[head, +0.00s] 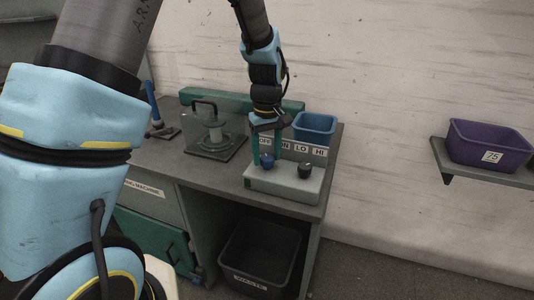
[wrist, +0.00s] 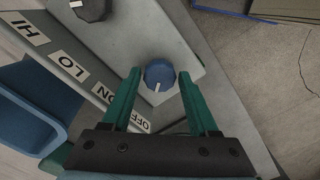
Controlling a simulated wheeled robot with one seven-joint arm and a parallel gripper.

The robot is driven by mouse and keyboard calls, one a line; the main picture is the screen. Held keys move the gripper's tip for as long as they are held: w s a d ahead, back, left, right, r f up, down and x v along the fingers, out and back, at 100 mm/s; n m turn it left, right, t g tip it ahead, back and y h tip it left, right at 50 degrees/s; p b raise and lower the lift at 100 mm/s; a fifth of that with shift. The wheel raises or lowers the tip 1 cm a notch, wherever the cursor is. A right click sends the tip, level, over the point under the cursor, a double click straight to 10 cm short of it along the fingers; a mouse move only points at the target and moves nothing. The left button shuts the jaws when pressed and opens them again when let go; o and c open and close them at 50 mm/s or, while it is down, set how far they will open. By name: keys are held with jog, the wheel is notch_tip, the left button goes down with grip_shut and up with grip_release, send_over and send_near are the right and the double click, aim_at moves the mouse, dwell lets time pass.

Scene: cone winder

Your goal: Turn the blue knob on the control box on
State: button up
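The control box (head: 284,185) is a pale box on the grey bench, with a label strip reading OFF, ON, LO, HI behind its knobs. The blue knob (head: 267,160) is on its left side; in the wrist view the blue knob (wrist: 158,73) has a white mark pointing roughly toward the OFF label (wrist: 135,121). My gripper (head: 266,151) points down over the blue knob. In the wrist view its green fingers (wrist: 160,78) are open, one on each side of the knob, with gaps visible. Whether the fingertips reach knob height is hard to tell.
A black knob (head: 305,171) is on the right of the box. A blue bin (head: 315,126) stands behind the label strip. A clear-covered device with a handle (head: 213,140) is to the left. A black waste bin (head: 259,259) is below, and a purple bin (head: 490,144) sits on a wall shelf.

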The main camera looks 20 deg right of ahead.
grip_shut()
jog(key=shift+m, duration=0.3)
jog(key=m, duration=0.6)
jog(key=m+p, duration=0.1)
jog(key=m, duration=0.3)
jog(key=shift+m, duration=0.3)
jog(key=shift+m+p, duration=0.35)
jog(key=shift+m, duration=0.95)
jog(key=shift+o, duration=1.6)
grip_release()
